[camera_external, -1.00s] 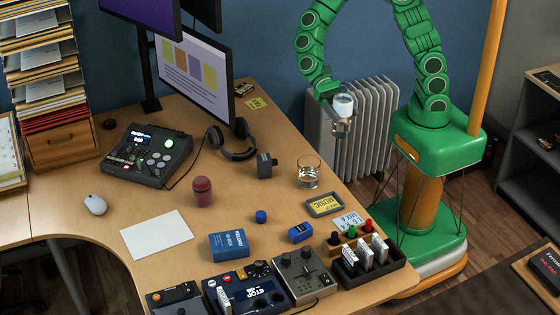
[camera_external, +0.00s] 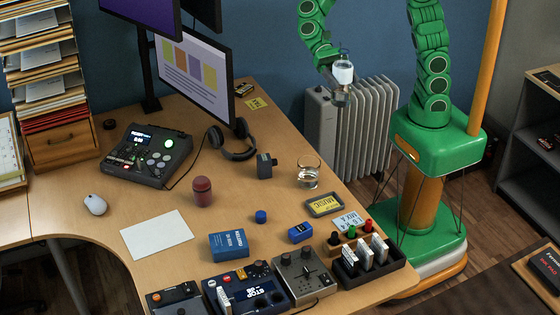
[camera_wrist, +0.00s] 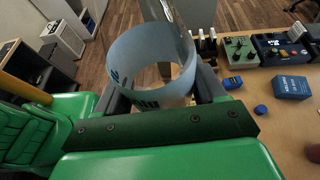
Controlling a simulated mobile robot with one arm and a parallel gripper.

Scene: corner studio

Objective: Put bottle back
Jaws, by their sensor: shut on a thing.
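My gripper (camera_external: 341,92) is shut on a clear bottle with a pale blue band (camera_external: 343,73). It holds the bottle up in the air past the desk's right edge, in front of the radiator in the external view. In the wrist view the bottle (camera_wrist: 150,60) fills the space between the fingers, its pale label with dark print facing the camera.
The wooden desk (camera_external: 160,275) has a glass (camera_external: 308,172), a blue box (camera_external: 229,244), headphones (camera_external: 233,148) and a control panel (camera_external: 148,153). A dark rack (camera_external: 370,262) with several small items stands at the front right corner. The white radiator (camera_external: 365,130) is behind my gripper.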

